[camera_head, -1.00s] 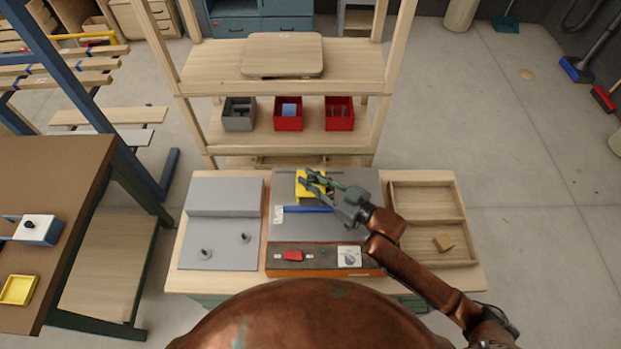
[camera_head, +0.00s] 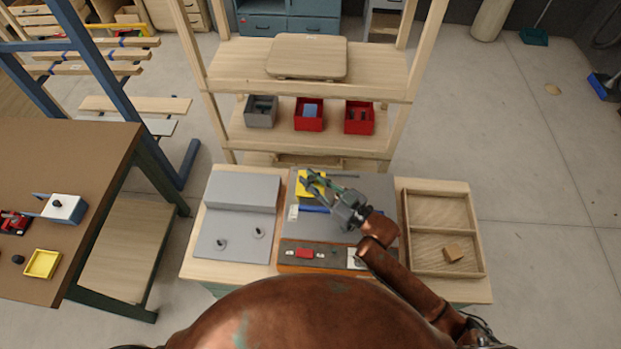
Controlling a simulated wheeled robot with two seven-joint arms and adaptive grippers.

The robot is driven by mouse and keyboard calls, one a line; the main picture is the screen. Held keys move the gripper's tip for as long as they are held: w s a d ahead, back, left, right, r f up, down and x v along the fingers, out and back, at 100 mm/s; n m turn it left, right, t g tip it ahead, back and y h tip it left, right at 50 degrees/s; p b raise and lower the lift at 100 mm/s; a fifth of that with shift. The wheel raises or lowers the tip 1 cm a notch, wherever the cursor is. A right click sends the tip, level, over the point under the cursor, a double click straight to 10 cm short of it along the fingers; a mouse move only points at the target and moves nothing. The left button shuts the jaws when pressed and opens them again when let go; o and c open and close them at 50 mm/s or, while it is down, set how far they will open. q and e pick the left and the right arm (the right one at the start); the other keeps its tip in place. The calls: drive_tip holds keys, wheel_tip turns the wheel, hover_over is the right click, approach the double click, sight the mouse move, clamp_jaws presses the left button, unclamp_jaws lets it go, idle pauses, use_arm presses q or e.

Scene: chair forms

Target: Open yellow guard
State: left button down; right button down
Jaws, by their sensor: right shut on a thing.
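The yellow guard (camera_head: 309,186) is on the grey machine plate (camera_head: 365,202) at the middle of the bench. Its exact angle is hard to tell, because my gripper covers part of it. My right gripper (camera_head: 316,183) reaches in from the lower right, and its fingers are shut on the yellow guard. A blue bar (camera_head: 315,210) lies just in front of the guard. A front panel with a red switch (camera_head: 305,253) and a partly hidden white dial (camera_head: 354,258) is below the plate. My left gripper does not show.
A grey fixture (camera_head: 240,195) with two dark knobs stands left of the machine. A wooden shelf (camera_head: 235,80) with small bins stands behind. A brown table (camera_head: 70,150) is at the left.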

drive_tip(key=c, duration=1.8)
unclamp_jaws()
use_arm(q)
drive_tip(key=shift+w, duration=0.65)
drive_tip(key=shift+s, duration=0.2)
use_arm(e)
drive_tip(key=v, duration=1.2)
